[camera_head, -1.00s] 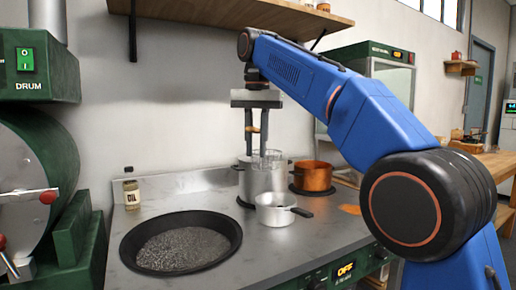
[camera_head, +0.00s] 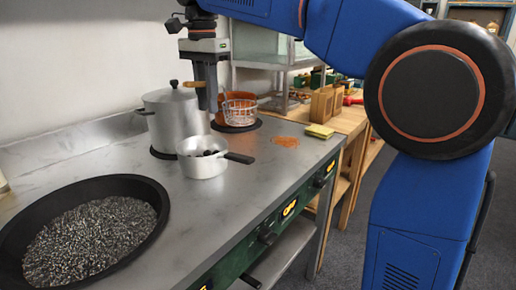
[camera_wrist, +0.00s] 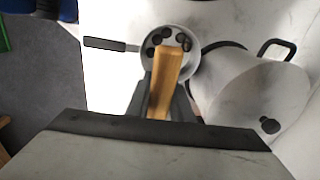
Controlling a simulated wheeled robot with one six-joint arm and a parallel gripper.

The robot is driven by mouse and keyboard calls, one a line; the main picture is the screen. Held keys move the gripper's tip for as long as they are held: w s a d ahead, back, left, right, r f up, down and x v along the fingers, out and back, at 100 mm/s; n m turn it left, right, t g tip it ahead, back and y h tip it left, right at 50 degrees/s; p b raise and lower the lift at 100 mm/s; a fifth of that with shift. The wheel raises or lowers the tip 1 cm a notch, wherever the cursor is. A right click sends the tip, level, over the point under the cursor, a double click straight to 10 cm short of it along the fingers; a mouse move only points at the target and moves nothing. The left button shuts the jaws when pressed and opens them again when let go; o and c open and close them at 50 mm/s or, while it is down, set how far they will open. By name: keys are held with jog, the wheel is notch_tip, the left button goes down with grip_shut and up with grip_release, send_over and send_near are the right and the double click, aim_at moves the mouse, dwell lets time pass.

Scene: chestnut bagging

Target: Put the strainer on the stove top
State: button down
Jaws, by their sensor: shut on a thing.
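The strainer, with a wire basket (camera_head: 240,110) and wooden handle, hangs from my gripper (camera_head: 206,98) in the head view. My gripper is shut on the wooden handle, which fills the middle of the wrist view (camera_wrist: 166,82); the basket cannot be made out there. The basket overlaps the copper pot in the picture, apparently above the steel stove top (camera_head: 255,180); its exact height is hard to tell. A small saucepan (camera_head: 203,168) with several dark round pieces stands below and left of the basket. It also shows in the wrist view (camera_wrist: 150,63).
A lidded steel pot (camera_head: 172,125) stands left of my gripper, and the copper pot (camera_head: 222,80) stands behind the basket. A black pan (camera_head: 160,205) of dark grains lies front left. A yellow sponge (camera_head: 319,131) sits near the right edge. The middle front steel is clear.

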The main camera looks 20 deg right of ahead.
jog(key=f, duration=1)
jog(key=shift+w+d+f, duration=0.15)
jog(key=shift+w+f, duration=0.05)
jog(key=c, duration=1.6)
grip_release()
jog(key=shift+f, duration=0.1)
jog(key=shift+o, duration=0.2)
notch_tip(320, 180, up, 12)
jog(key=shift+s, duration=0.2)
